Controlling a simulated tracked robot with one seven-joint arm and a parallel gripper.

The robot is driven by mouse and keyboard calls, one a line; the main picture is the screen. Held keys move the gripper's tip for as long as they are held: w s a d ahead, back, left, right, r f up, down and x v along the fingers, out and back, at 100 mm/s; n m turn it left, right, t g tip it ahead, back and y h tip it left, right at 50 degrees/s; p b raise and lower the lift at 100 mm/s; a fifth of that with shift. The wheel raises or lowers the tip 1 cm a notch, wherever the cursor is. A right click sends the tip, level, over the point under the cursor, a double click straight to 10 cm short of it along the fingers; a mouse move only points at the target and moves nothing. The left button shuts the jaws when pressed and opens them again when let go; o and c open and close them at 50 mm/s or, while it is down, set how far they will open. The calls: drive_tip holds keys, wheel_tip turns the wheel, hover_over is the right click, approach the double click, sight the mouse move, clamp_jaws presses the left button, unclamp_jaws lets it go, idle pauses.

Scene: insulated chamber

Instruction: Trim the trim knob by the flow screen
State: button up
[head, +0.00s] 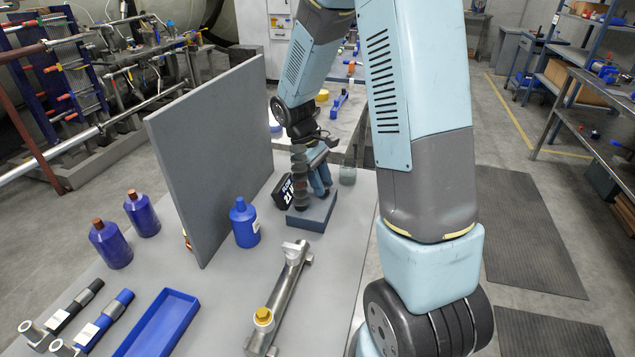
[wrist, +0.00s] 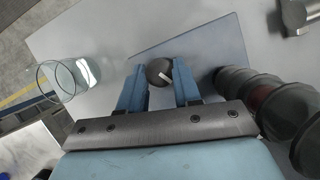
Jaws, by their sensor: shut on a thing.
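The trim knob (wrist: 158,70) is dark and round with a white pointer mark. It sits between the two blue fingers of my gripper (wrist: 161,80), which is shut on it. In the head view my gripper (head: 320,182) reaches down over the blue-grey base block (head: 312,214), and the knob is hidden there. The block's flat top (wrist: 222,45) also shows in the wrist view. The flow screen (head: 283,190) is a small dark display beside the block, tilted, with white text that seems to read "FLOW 21".
A dark ribbed column (head: 300,178) stands on the block close to my gripper; it also shows in the wrist view (wrist: 292,112). A glass beaker (head: 347,175) stands nearby. A tall grey panel (head: 212,150), blue bottles (head: 244,224) and a metal pipe fitting (head: 283,290) share the table.

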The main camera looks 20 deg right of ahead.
drive_tip(key=shift+n+t+h, duration=0.3)
drive_tip(key=shift+n, duration=0.9)
drive_tip(key=o, duration=1.1)
drive_tip(key=shift+c, duration=0.2)
drive_tip(key=v, duration=1.3)
drive_tip(key=shift+a+r, duration=0.2)
drive_tip(key=shift+r, duration=0.1)
